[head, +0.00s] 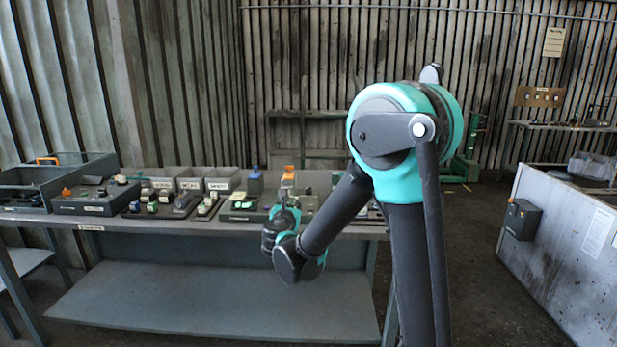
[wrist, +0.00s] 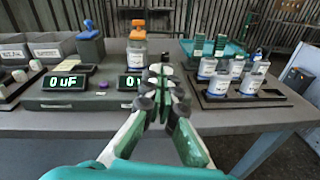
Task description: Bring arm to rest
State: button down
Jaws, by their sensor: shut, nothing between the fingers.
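My arm is bent at a teal elbow joint in the head view and reaches forward to the front of the workbench (head: 215,226). My gripper (wrist: 163,80) shows in the wrist view with its fingers together and nothing held between them. It is in front of a dark meter box (wrist: 85,101) with two displays; the left one reads 0 uF and the right one is partly hidden behind the fingers. In the head view the fingers are too small to make out clearly.
A black rack (wrist: 245,96) holds several white-labelled cylinders on the right. A blue-topped item (wrist: 90,40) and grey bins (wrist: 50,45) stand on the left. In the head view, dark trays (head: 85,196) fill the bench's left end, and a grey panel (head: 565,235) stands at right.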

jog(key=s+d+f+m+g+h, duration=0.1)
jog(key=s+d+f+m+g, duration=0.25)
jog(key=d+m, duration=0.35)
jog(key=s+d+f+m+g+h, duration=0.1)
jog(key=s+d+f+m+g, duration=0.15)
jog(key=s+d+m, duration=0.45)
jog(key=s+d+f+m+g+h, duration=0.1)
jog(key=s+d+f+m+g, duration=0.2)
jog(key=d, duration=0.6)
jog(key=s+f+m+g+y, duration=0.2)
jog(key=s+f+m, duration=0.3)
jog(key=s+m, duration=0.3)
jog(key=s+d+f+m+g+y, duration=0.1)
jog(key=s+f+m, duration=0.4)
jog(key=s, duration=0.6)
jog(key=m+g+y, duration=0.1)
jog(key=m, duration=0.1)
jog(key=shift+f+m+y, duration=0.3)
jog(key=shift+m+y, duration=0.1)
